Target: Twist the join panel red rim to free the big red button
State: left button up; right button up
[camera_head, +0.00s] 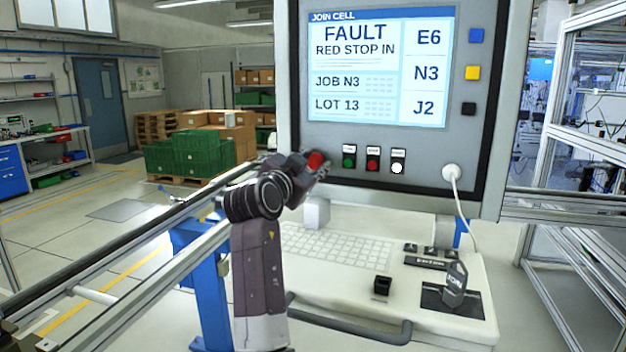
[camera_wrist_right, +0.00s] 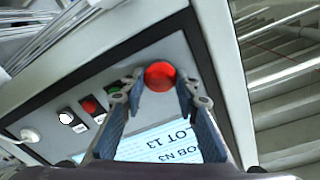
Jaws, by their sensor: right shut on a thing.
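The join panel (camera_head: 400,170) is a grey console with a black border and a lit screen (camera_head: 330,100) that reads FAULT, RED STOP IN. The big red button (camera_head: 316,160) is at the panel's lower left, partly hidden by my right gripper (camera_head: 319,168). In the right wrist view the round red button (camera_wrist_right: 160,75) sits between the two fingertips of that gripper (camera_wrist_right: 161,84). The fingers are shut on its rim, one on each side. The rim is too small to tell apart from the button. My left gripper is not in view.
Small green (camera_head: 349,162), red (camera_head: 373,165) and white (camera_head: 397,167) buttons sit right of the big one. A white plug with a cable (camera_head: 451,173) is further right. A keyboard shelf (camera_head: 430,300) juts out below. A rail (camera_head: 130,260) runs at the left.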

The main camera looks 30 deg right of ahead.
jog(key=shift+f+m+b, duration=0.35)
jog(key=shift+m+b, duration=0.35)
jog(key=shift+b, duration=0.15)
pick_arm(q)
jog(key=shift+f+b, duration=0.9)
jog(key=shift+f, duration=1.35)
pick_arm(e)
jog(key=shift+r+m, duration=0.2)
jog(key=shift+m, duration=0.8)
jog(key=o, duration=1.2)
jog(key=shift+w, duration=0.15)
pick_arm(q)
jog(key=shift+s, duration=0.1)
